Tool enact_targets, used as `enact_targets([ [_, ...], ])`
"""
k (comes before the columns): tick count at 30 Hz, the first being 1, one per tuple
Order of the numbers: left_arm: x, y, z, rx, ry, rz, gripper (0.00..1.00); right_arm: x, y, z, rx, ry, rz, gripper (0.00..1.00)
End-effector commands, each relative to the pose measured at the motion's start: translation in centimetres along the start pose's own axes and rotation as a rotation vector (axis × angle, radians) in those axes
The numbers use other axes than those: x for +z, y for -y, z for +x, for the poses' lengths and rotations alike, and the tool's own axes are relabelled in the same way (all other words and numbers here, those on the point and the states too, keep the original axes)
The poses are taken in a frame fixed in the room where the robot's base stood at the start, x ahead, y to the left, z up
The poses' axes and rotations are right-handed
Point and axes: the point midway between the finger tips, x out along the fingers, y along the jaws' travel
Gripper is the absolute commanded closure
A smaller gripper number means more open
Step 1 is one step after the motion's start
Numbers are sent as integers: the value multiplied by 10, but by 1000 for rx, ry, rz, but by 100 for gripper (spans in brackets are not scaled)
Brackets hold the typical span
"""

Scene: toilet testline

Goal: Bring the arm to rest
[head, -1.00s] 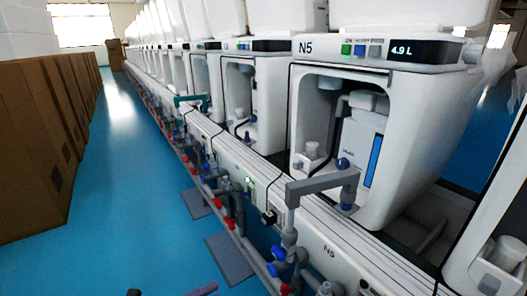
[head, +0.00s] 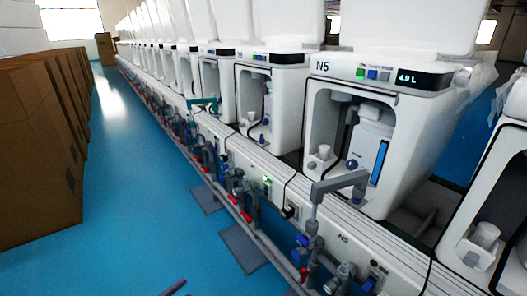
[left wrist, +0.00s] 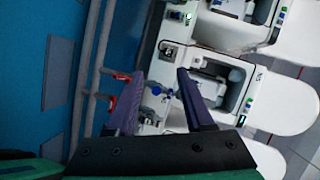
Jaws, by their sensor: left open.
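My left gripper (left wrist: 160,73) shows in the left wrist view with two purple fingers spread apart and nothing between them. Beyond the fingers are the white toilet units and the grey pipes; the gap to them is hard to judge. In the head view only a small purple piece (head: 173,287), which looks like a fingertip of mine, shows at the bottom edge. My right gripper is in neither view.
The toilet unit marked N5 (head: 400,100) stands on the long white testline at right. Pipes with red and blue valves (head: 302,254) run along its front. Brown cartons (head: 40,140) line the left side. The blue floor (head: 135,210) between is clear.

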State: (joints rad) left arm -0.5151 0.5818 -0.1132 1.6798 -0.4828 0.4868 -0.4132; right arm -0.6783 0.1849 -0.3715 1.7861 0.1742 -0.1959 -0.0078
Motion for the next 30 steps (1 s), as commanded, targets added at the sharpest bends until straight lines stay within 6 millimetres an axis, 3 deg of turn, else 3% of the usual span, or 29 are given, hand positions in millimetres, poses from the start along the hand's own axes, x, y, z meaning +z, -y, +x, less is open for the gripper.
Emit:
enact_targets([
  [1, 8, 10, -7, 18, 58, -58, 48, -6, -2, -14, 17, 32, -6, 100],
  [5, 41, -5, -30, 78, 247, -250, 48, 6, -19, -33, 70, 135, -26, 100],
  [8, 58, -27, -61, 144, 436, -453, 48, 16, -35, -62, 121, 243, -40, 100],
  [10, 59, -51, -94, 207, 600, -632, 48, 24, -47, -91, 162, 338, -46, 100],
  [13, 32, -94, -152, 320, 852, -901, 48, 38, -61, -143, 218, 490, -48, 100],
  [16, -20, -133, -208, 441, 1082, -1131, 48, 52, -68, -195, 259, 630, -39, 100],
  [19, -65, -159, -246, 532, 1236, -1265, 48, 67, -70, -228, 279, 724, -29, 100],
  [23, -90, -176, -266, 583, 1318, -1329, 48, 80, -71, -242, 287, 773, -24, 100],
  [30, -88, -182, -267, 586, 1323, -1330, 48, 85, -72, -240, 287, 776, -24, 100],
])
